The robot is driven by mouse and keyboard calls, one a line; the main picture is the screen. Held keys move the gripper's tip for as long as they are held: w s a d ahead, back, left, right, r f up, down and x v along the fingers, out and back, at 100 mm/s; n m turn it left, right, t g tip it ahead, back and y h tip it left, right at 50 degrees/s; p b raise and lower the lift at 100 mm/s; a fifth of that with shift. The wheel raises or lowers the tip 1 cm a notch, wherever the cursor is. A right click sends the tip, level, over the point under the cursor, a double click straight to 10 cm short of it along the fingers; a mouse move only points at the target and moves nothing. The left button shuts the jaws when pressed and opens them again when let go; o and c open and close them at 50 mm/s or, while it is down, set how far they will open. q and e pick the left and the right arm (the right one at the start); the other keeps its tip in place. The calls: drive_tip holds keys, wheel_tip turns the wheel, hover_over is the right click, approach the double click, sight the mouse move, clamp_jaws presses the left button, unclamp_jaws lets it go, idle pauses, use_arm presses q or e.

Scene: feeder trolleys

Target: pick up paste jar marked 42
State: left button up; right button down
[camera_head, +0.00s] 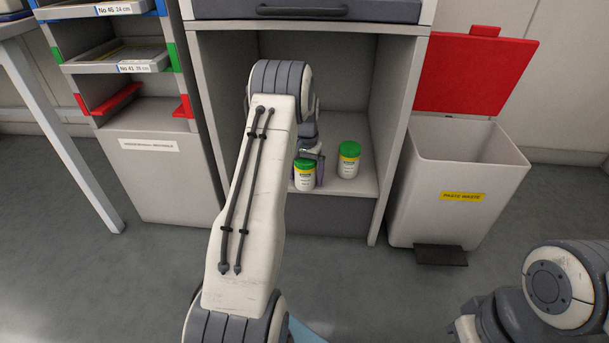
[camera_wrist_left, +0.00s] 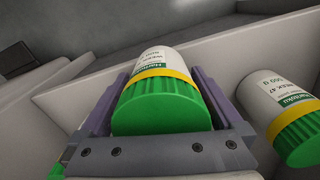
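A white paste jar with a green lid and yellow band (camera_head: 305,176) stands on the shelf of the open cabinet bay. In the left wrist view this jar (camera_wrist_left: 161,98) lies between the fingers of my left gripper (camera_wrist_left: 162,100), one on each side; whether both press on it I cannot tell. Its label number is not readable to me. A second similar jar (camera_head: 348,160) stands apart to its right; in the left wrist view its label (camera_wrist_left: 286,115) seems to read 47. In the head view my left forearm hides most of the left gripper. My right gripper is out of view.
The bay's side walls (camera_head: 394,115) stand close on both sides. A waste bin (camera_head: 440,230) with a raised red lid (camera_head: 475,72) is to the right. A rack with trays (camera_head: 115,65) is to the left. A drawer (camera_head: 300,10) is above the bay.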

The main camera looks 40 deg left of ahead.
use_arm(q)
drive_tip(key=shift+r, duration=0.15)
wheel_tip(320, 180, up, 10)
drive_tip(key=p, duration=0.6)
drive_tip(key=shift+r+p, duration=0.15)
drive_tip(key=shift+p, duration=0.25)
